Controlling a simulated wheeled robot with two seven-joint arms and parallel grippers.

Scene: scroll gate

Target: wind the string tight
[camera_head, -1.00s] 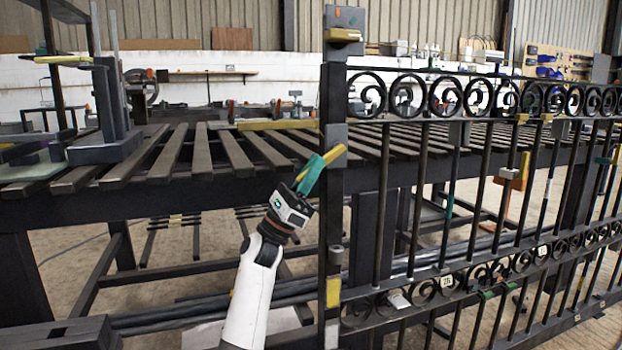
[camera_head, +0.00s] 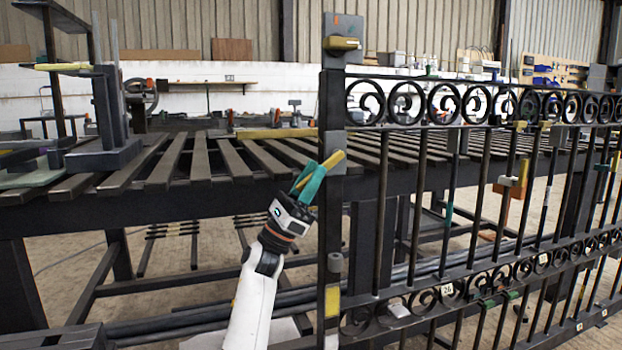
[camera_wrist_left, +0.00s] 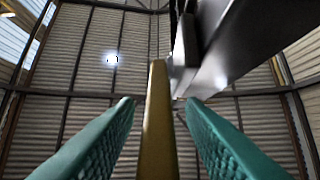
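No string can be made out in either view. The scroll gate (camera_head: 381,215) is dark metal with rings along its top and stands upright on the right. A yellow bar (camera_head: 331,161) sticks out from a grey block on its left post; it also shows in the left wrist view (camera_wrist_left: 157,125). My left gripper (camera_head: 308,182) has teal fingers and is at this bar, left of the post. In the left wrist view the fingers (camera_wrist_left: 160,125) are apart, with the bar between them and a gap on both sides. My right gripper is not in view.
A slatted dark bench (camera_head: 200,160) lies behind the gate, with a dark upright fixture (camera_head: 108,150) at its left. Another yellow handle (camera_head: 341,43) sits near the post top. An orange-and-white piece (camera_head: 513,184) is among the gate bars.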

